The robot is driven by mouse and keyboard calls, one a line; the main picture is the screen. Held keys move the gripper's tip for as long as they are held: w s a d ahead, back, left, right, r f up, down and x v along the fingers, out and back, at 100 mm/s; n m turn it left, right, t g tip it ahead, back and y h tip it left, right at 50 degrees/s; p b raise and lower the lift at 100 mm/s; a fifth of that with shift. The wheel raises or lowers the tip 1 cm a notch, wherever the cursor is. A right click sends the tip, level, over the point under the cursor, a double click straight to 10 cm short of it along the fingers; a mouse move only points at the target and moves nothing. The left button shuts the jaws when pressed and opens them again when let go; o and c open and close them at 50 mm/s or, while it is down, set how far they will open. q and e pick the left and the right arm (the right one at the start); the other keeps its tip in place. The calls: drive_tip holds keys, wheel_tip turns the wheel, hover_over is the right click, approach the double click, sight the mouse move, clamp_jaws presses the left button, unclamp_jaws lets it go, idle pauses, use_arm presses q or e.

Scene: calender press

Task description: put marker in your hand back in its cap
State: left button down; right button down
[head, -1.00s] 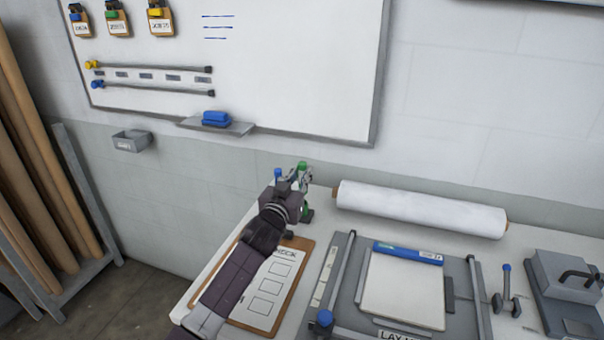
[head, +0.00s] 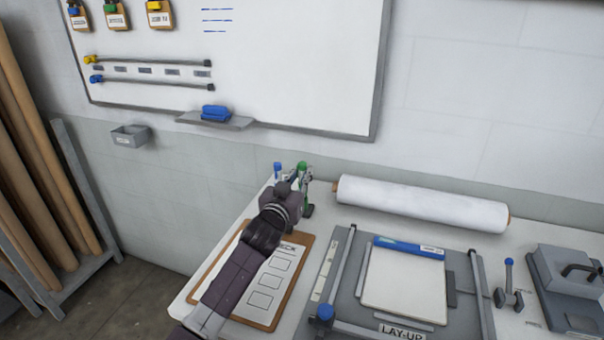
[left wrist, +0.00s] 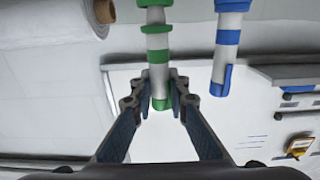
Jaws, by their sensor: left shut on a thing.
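My left gripper (head: 300,177) is at the back left of the table. In the left wrist view its two fingers (left wrist: 160,100) are closed around the green-ended end of the white and green marker (left wrist: 158,78). Green and white parts (left wrist: 155,28) lie in line with the marker towards the top of that view; I cannot tell where the cap begins or whether the marker is seated in it. In the head view the green top (head: 302,166) shows beside the gripper, with a dark green foot (head: 308,211) below. My right gripper is not in view.
A blue and white marker (left wrist: 226,50) stands close by, apart from my fingers; it also shows in the head view (head: 277,167). A white roll (head: 420,203) lies to the right. A clipboard (head: 262,300) lies under my arm. The wall with the whiteboard (head: 300,60) is behind.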

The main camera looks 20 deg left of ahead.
use_arm(q)
drive_tip(key=shift+f+b, duration=0.4)
drive_tip(key=shift+f, duration=0.25)
drive_tip(key=c, duration=1.8)
unclamp_jaws()
drive_tip(key=shift+s, duration=0.1)
drive_tip(key=s, duration=1.1)
drive_tip(key=shift+s+a, duration=0.2)
drive_tip(key=shift+s, duration=0.2)
